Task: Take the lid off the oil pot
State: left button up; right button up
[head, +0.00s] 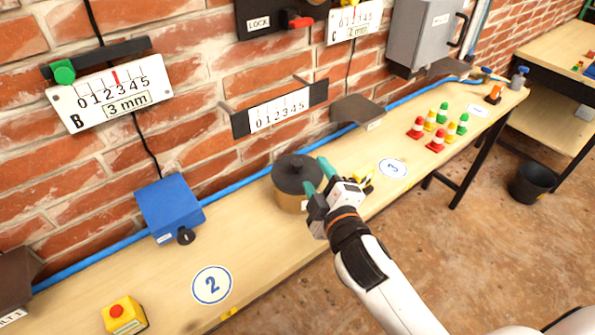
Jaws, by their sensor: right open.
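The oil pot (289,201) is a tan, round pot standing on the wooden bench against the brick wall. Its dark grey lid (291,171) sits on top, with a small knob in the middle. My right gripper (315,185) is at the right side of the pot, its green-tipped fingers close to the lid's right edge. It is open, and I cannot tell whether a finger touches the lid. Part of the pot's right side is hidden behind the gripper. My left gripper is not in view.
On the bench (262,262) stand a blue box (168,207) with a black knob, a yellow button box (124,315) and several small red, yellow and green cones (437,140). A blue hose runs along the wall. A black bucket (533,182) stands on the floor at right.

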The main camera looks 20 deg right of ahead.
jog(key=a+r+n+t+y, duration=0.1)
jog(key=a+r+n+y, duration=0.6)
jog(key=n, duration=0.5)
jog(key=a+r+n+t+y, duration=0.1)
jog(key=a+r+n+y, duration=0.5)
jog(key=r+n+y, duration=0.4)
jog(key=s+a+n+g+y, duration=0.2)
jog(key=a+n+g+y, duration=0.25)
jog(key=n+g, duration=0.55)
jog(key=n+g+h, duration=0.5)
jog(key=n+h, duration=1.7)
jog(key=n, duration=0.5)
send_near(297, 162)
jog(key=p+x, duration=0.2)
jog(key=x, duration=0.1)
jog(key=shift+w+d+r, duration=0.1)
jog(key=shift+d, duration=0.05)
jog(key=p+x, duration=0.1)
jog(key=x, duration=0.1)
jog(key=p+x, duration=0.1)
jog(key=x, duration=0.1)
jog(key=shift+f, duration=0.35)
jog(key=shift+w+f+t, duration=0.1)
jog(key=shift+f+t, duration=0.2)
jog(key=shift+f, duration=0.2)
jog(key=c, duration=1.1)
